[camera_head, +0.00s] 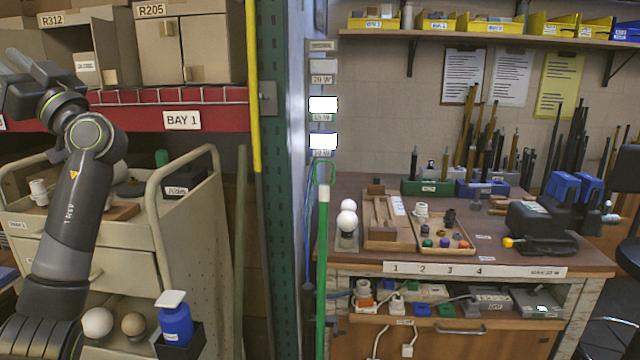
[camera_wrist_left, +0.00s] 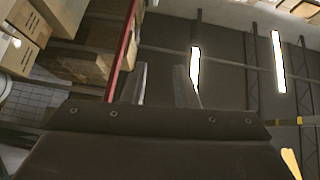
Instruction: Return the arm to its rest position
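My left arm rises along the left edge of the head view, in front of the cart. It bends at the top, with its gripper end (camera_head: 28,80) near the shelf at upper left. In the left wrist view the gripper (camera_wrist_left: 162,78) shows two fingers standing apart, with nothing between them. That view looks upward past boxes to a dark ceiling with bright lamps. My right arm and right gripper are in neither view.
A beige cart (camera_head: 190,230) stands behind my left arm. Cardboard boxes (camera_head: 190,45) sit on the red shelf (camera_head: 215,117) above it. A green pole (camera_head: 322,265) stands before the workbench (camera_head: 400,185), which holds trays, bulbs and tools.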

